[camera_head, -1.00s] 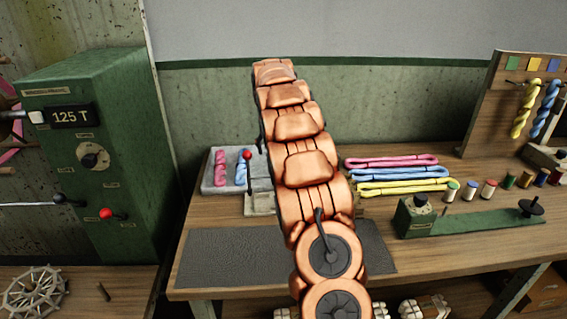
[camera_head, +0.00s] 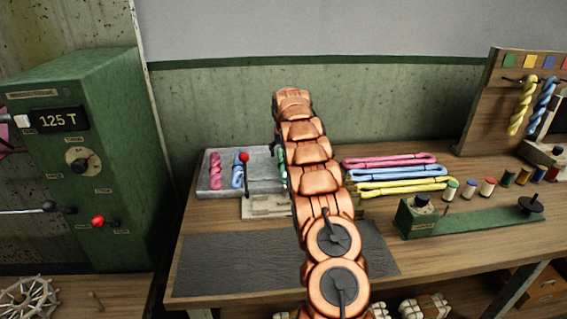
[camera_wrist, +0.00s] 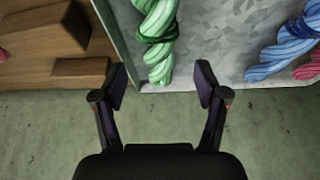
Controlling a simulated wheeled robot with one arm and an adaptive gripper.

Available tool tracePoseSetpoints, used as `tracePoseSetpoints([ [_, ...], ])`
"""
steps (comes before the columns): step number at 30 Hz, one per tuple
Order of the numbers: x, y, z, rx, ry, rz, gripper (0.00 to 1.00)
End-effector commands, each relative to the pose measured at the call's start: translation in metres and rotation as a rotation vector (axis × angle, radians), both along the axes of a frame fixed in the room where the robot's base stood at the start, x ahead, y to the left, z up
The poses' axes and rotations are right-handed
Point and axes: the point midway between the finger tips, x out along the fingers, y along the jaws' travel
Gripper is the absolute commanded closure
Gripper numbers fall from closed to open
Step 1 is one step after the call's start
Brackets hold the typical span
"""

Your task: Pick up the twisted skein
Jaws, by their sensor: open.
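Twisted skeins lie in a grey tray (camera_head: 262,160): a pink one (camera_head: 215,170), a blue one (camera_head: 238,170) and a green one (camera_head: 282,164) partly hidden by my arm. In the wrist view the green skein (camera_wrist: 157,40) lies in the tray, just above the space between the fingers. My gripper (camera_wrist: 161,84) is open and empty; the skein's lower end reaches toward the gap. The blue skein (camera_wrist: 285,50) and part of the pink one (camera_wrist: 310,68) are to the right there. In the head view my arm hides the gripper.
A small device with a red-knobbed lever (camera_head: 244,158) stands before the tray. Brown blocks (camera_wrist: 82,70) sit beside the tray. A dark mat (camera_head: 235,262) covers the front left of the table.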

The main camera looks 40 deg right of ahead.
Motion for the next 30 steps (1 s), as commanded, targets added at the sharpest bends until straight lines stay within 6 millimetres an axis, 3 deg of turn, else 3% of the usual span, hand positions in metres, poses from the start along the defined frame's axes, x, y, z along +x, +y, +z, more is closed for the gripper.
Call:
tracePoseSetpoints([
  [16, 0.010, -0.011, -0.042, 0.003, 0.003, -0.001, 0.27],
  [27, 0.013, -0.012, -0.047, 0.000, -0.002, -0.001, 0.27],
  [30, 0.013, -0.012, -0.047, 0.000, -0.002, -0.001, 0.38],
])
